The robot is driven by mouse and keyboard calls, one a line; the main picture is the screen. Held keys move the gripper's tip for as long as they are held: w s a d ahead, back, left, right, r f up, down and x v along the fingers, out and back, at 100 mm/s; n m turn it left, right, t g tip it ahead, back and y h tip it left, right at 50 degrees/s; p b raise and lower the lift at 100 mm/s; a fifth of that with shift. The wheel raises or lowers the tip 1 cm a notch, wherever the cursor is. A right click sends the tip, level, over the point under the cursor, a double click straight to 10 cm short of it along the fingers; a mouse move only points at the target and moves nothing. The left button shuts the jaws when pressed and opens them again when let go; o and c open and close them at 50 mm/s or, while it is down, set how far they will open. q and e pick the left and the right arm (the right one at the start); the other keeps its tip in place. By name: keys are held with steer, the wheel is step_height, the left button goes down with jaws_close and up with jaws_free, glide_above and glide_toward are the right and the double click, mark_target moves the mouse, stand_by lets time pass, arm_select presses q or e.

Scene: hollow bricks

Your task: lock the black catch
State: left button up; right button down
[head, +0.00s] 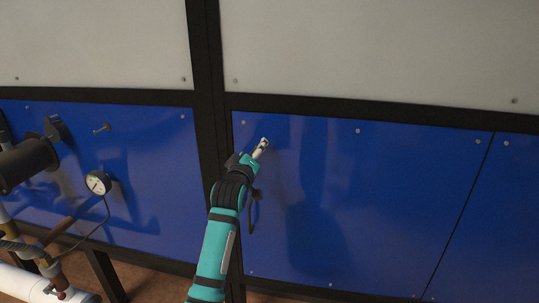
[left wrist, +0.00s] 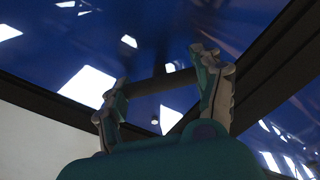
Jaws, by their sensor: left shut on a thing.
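My left gripper (head: 261,147) is at the upper left of the right-hand blue panel, close to the black post. In the left wrist view its two fingers (left wrist: 163,84) are apart, with a dark bar (left wrist: 158,83) spanning between them, which looks like the black catch. The fingers touch the bar at both ends, so the gripper is shut on it. In the head view the catch is hidden by the gripper and cannot be made out. Whether it is locked cannot be told. My right gripper is not in view.
Blue panels (head: 370,200) sit in a black frame (head: 207,60) under pale panels (head: 370,45). On the left are a black handle (head: 55,128), a small lever (head: 102,128), a round gauge (head: 98,183) and pipes (head: 40,285). The space before the right panel is clear.

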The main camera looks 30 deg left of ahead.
arm_select(q)
steer(key=shift+r+n, duration=0.15)
steer(key=shift+n, duration=0.45)
steer(key=shift+n+p, duration=0.35)
steer(key=shift+n, duration=0.05)
steer(key=n+p, duration=0.1)
steer(key=n, duration=0.1)
steer(key=shift+w+n, duration=0.1)
steer(key=shift+n, duration=0.2)
steer(key=shift+n+p, duration=0.35)
steer(key=shift+n, duration=0.05)
steer(key=shift+n+p, duration=0.35)
steer(key=shift+n, duration=0.15)
steer(key=shift+f+n+p, duration=0.2)
steer(key=shift+n+p, duration=0.1)
steer(key=shift+n, duration=0.4)
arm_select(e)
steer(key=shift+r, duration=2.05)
